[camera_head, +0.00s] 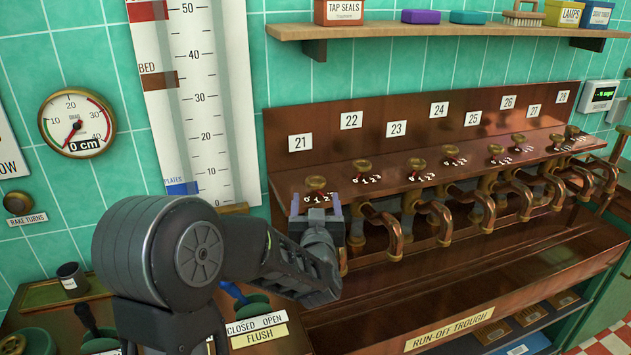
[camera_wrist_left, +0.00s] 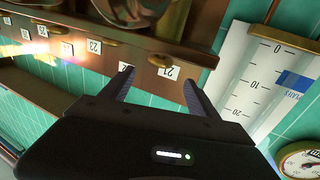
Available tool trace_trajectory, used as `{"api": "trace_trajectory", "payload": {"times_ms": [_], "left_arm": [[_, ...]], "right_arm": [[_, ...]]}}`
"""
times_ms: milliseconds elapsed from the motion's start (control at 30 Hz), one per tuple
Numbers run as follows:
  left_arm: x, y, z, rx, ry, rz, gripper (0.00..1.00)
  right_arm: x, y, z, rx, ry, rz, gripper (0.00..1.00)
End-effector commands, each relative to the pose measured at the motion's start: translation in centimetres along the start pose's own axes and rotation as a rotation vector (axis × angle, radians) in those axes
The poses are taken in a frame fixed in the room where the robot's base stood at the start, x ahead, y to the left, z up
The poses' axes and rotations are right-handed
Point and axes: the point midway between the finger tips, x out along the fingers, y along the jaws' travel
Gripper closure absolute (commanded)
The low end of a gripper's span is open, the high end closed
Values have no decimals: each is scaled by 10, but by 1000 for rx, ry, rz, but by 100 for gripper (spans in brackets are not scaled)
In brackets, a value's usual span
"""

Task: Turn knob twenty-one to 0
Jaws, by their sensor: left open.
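Knob twenty-one (camera_head: 316,183) is a small brass knob with a red part beneath it, on the sloped copper-brown panel below the white label 21 (camera_head: 300,142). Numbers are printed in front of it, but I cannot read its setting surely. My left gripper (camera_head: 318,203) is open, just in front of the knob and near its numbers, partly hiding the panel edge. I see no contact with the knob. In the left wrist view the two fingers (camera_wrist_left: 158,86) stand apart with nothing between them, and label 21 (camera_wrist_left: 168,72) shows beyond. My right gripper is not in view.
Knob twenty-two (camera_head: 365,165) and several more knobs run off to the right. Copper pipes (camera_head: 385,225) jut out below the panel. A shelf (camera_head: 420,29) hangs above. Levers by the flush plate (camera_head: 258,328) stand at lower left. A round gauge (camera_head: 76,124) is on the wall.

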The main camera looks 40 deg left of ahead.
Motion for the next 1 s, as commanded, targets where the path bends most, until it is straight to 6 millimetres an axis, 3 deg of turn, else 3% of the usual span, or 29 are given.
{"api": "trace_trajectory", "payload": {"times_ms": [267, 700, 1000], "left_arm": [[6, 0, 0, 2, -1, 0, 30], [67, -1, -1, 3, 0, -2, 30], [78, 0, 0, 0, 0, 0, 30]], "right_arm": [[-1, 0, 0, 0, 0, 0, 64], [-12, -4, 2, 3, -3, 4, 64], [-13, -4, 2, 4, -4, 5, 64]]}}
